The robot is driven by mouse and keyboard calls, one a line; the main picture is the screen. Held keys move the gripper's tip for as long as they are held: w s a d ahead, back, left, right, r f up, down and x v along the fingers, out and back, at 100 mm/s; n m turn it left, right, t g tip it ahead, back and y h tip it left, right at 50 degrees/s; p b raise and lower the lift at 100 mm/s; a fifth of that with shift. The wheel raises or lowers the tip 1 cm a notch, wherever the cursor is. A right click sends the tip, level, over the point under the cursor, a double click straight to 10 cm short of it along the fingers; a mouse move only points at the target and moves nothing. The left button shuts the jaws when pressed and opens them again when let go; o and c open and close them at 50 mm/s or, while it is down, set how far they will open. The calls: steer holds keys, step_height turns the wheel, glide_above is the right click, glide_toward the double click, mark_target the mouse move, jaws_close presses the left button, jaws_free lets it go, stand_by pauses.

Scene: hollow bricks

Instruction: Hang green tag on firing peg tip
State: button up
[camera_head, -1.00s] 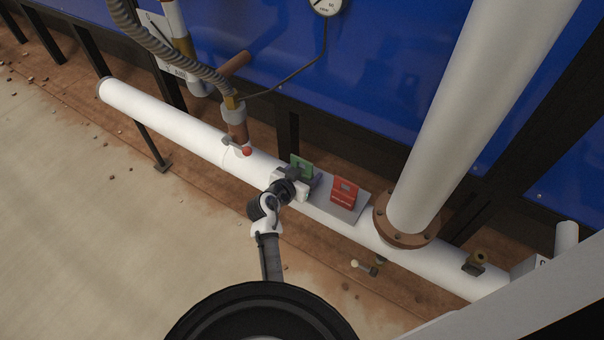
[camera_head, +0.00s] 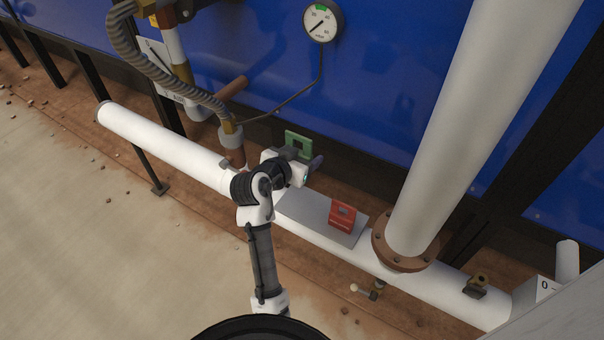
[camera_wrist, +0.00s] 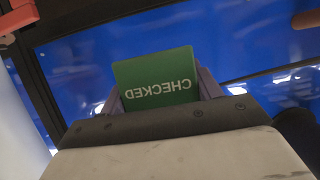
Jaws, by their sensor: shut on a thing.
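My gripper (camera_head: 304,163) is shut on the green tag (camera_head: 290,137), a flat plate with a square opening at its upper part. It is raised above the white pipe, in front of the blue wall. In the wrist view the tag (camera_wrist: 155,80) stands between the fingers, with "CHECKED" upside down. A brown round peg (camera_head: 233,87) sticks out near the blue wall, up and left of the tag and apart from it. A brown rod end, perhaps this peg (camera_wrist: 306,19), shows at the wrist view's upper right.
A red tag (camera_head: 342,214) stands on a grey plate (camera_head: 305,212) on the white pipe (camera_head: 165,146). A ribbed hose (camera_head: 150,62) and a thin line to the gauge (camera_head: 322,22) run near the peg. A thick white column (camera_head: 470,120) rises at right.

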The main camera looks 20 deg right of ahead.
steer(key=p+v, duration=0.3)
steer(key=v, duration=1.8)
steer(key=shift+s+a+f+p, duration=0.15)
steer(key=shift+a+f+p, duration=0.05)
steer(key=shift+f+p, duration=0.15)
